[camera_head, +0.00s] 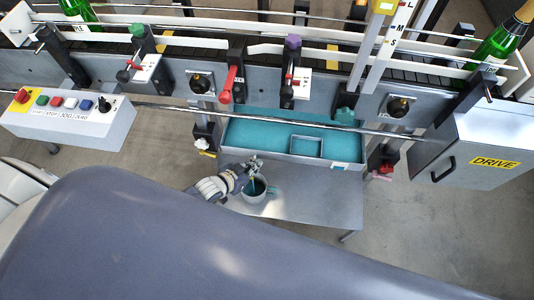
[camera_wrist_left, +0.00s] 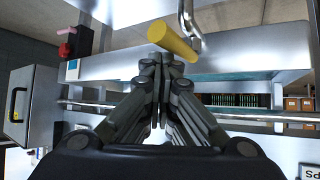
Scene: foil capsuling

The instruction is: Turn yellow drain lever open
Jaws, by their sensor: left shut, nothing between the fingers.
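The yellow drain lever (camera_head: 207,153) shows small in the head view, below the left end of the teal-lined trough (camera_head: 258,134). In the left wrist view the yellow lever (camera_wrist_left: 173,43) is a slanted cylinder beside a bent metal fitting (camera_wrist_left: 189,22). My left gripper (camera_head: 254,163) is over the steel shelf, to the right of the lever in the head view. In the left wrist view its fingers (camera_wrist_left: 162,62) are shut and empty, with the tips close to the lever's lower side. I cannot tell whether they touch. My right gripper is not in view.
A rail (camera_head: 290,126) runs across above the trough. The control box (camera_head: 70,120) is at left and the DRIVE box (camera_head: 480,152) at right. The shelf's right part is clear.

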